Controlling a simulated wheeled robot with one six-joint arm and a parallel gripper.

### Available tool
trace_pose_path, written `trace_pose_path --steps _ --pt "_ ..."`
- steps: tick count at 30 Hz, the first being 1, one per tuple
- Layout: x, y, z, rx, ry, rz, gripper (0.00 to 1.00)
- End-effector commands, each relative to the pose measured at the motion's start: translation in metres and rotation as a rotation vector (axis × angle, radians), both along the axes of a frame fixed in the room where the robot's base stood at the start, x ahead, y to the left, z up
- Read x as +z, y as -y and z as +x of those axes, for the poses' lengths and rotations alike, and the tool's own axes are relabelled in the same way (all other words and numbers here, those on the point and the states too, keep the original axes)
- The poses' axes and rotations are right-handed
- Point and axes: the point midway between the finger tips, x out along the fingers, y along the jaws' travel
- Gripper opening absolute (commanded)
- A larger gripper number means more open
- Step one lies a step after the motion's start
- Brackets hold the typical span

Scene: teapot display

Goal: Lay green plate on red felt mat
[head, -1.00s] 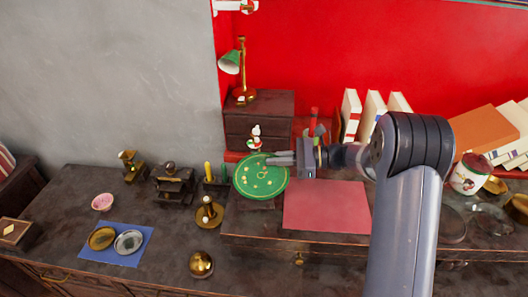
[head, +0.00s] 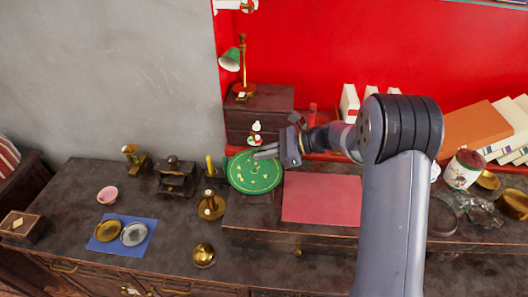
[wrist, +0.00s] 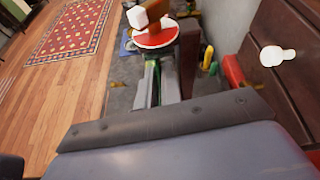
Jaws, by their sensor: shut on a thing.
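The green plate (head: 254,173), round with small gold marks, shows nearly face-on in the head view. It is just left of the red felt mat (head: 321,198), which lies flat and bare. My gripper (head: 267,152) reaches in from the right and is shut on the plate's upper right edge. In the wrist view a narrow green strip (wrist: 150,78) shows between the fingers; most of the plate is hidden there. I cannot tell whether the plate's lower edge touches what is beneath it.
A small drawer chest (head: 259,113) with a green lamp (head: 230,60) stands behind the plate. A candlestick (head: 211,204) stands left of the plate. A blue mat (head: 147,240) with two small dishes lies farther left. Books stand behind the red mat.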

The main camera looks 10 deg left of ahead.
Motion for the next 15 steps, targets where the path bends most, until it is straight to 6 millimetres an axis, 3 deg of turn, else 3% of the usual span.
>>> trace_pose_path --steps 3,4,11,15 --pt "-0.0048 0.0000 0.0000 0.000 0.000 0.001 0.00" --pt "-0.0043 0.0000 0.0000 0.000 0.000 0.000 0.08" --pt "-0.0037 0.0001 0.0000 0.000 0.000 0.000 0.27" --pt "-0.0037 0.0001 0.0001 0.000 0.000 0.001 0.28"
